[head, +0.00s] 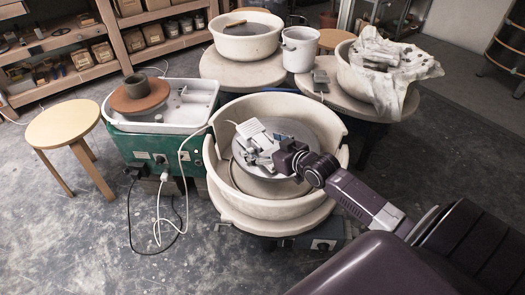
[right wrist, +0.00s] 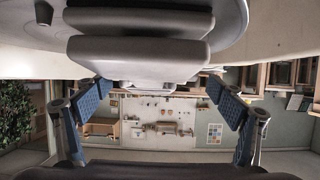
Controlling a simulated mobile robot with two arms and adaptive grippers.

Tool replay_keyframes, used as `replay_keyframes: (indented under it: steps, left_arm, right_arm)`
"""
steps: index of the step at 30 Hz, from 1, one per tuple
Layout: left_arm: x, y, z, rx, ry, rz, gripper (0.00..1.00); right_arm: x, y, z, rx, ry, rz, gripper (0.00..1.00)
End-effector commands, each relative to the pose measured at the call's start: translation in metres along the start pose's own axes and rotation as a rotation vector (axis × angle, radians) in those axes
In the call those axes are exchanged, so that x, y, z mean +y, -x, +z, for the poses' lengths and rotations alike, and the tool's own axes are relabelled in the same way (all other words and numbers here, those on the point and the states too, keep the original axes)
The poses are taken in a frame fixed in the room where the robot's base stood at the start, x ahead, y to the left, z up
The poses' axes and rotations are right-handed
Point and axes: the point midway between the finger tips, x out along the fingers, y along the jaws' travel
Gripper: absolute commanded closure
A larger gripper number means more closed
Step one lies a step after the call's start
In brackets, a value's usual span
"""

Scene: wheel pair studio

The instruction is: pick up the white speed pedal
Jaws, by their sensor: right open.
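The white speed pedal (head: 252,131) lies on the grey wheel head (head: 313,133) inside the round cream splash basin in the head view. In the right wrist view the pedal (right wrist: 138,58) fills the upper middle, close in front of the fingers, with the wheel head's edge above it. My right gripper (head: 262,152) reaches in from the right, over the wheel head, right at the pedal. In the right wrist view its two blue-padded fingers (right wrist: 160,98) are spread wide, with nothing clamped between them. The gripper hides part of the pedal. My left gripper is not in view.
The splash basin's rim (head: 222,178) surrounds the wheel head. A green wheel (head: 140,146) with a terracotta-coloured disc stands to the left, near a wooden stool (head: 62,122). Behind are a white bucket (head: 300,48), a grey box (head: 320,78) and a cloth-draped basin (head: 385,70).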

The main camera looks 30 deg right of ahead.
Motion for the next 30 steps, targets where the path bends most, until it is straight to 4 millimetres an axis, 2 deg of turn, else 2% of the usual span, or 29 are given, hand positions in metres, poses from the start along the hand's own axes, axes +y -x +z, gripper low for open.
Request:
replay_keyframes:
  steps: [7, 24, 30]
  left_arm:
    - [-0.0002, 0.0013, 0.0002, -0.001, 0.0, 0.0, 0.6]
    - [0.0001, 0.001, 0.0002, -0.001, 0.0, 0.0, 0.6]
    - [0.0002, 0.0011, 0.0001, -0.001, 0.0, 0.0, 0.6]
  right_arm:
    - [-0.0003, -0.001, 0.0004, -0.001, 0.0, 0.0, 0.12]
    - [-0.0001, -0.0009, 0.0006, -0.001, -0.001, 0.0, 0.75]
    - [0.0004, -0.0008, -0.0025, 0.005, 0.0, 0.0, 0.77]
